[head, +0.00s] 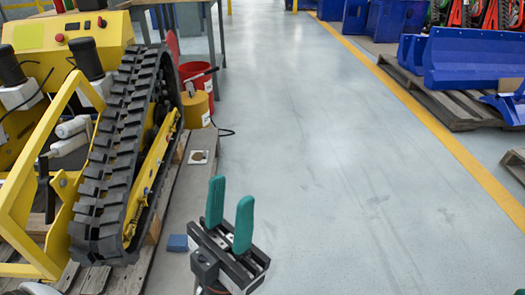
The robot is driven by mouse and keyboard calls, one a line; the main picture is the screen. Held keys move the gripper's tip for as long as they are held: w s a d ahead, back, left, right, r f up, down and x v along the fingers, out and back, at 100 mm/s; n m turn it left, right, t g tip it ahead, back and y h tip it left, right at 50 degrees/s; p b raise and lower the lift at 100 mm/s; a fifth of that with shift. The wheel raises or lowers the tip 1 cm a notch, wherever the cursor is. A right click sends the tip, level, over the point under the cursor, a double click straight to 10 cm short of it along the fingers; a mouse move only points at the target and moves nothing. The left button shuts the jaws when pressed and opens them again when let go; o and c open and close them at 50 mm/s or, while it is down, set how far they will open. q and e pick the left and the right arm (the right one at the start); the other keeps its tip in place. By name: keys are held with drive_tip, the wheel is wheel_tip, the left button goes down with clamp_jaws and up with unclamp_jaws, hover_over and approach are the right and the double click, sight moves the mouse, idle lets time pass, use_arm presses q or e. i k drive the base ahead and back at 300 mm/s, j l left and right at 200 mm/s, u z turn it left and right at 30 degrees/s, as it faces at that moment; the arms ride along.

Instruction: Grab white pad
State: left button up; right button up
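A small white square pad (204,153) with a brown round spot lies on a grey surface just right of the tracked yellow machine. My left gripper (231,190) is at the lower middle, below and a little right of the pad in the picture. Its two green fingers point up and stand apart, with nothing seen between them. The gripper does not appear to touch the pad.
The yellow machine (150,190) with a black rubber track stands on wooden pallets at the left. A blue block (177,243) lies near the gripper. A red bucket (198,84) and yellow can (195,110) stand beyond the pad. The floor (340,190) to the right is clear.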

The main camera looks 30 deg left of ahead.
sight(196, 158)
drive_tip(key=i+l, duration=0.3)
drive_tip(key=i, duration=0.15)
drive_tip(key=i+l, duration=0.25)
drive_tip(key=i, duration=0.25)
drive_tip(key=i+j+u, duration=0.15)
drive_tip(key=i+u, duration=0.6)
drive_tip(key=i+l+u, duration=0.2)
drive_tip(key=i+u, duration=0.2)
drive_tip(key=i, duration=0.15)
drive_tip(key=i+u, duration=0.25)
drive_tip(key=i, duration=0.15)
drive_tip(key=i+l+u, duration=0.1)
drive_tip(key=i+u, duration=0.2)
drive_tip(key=i, duration=0.15)
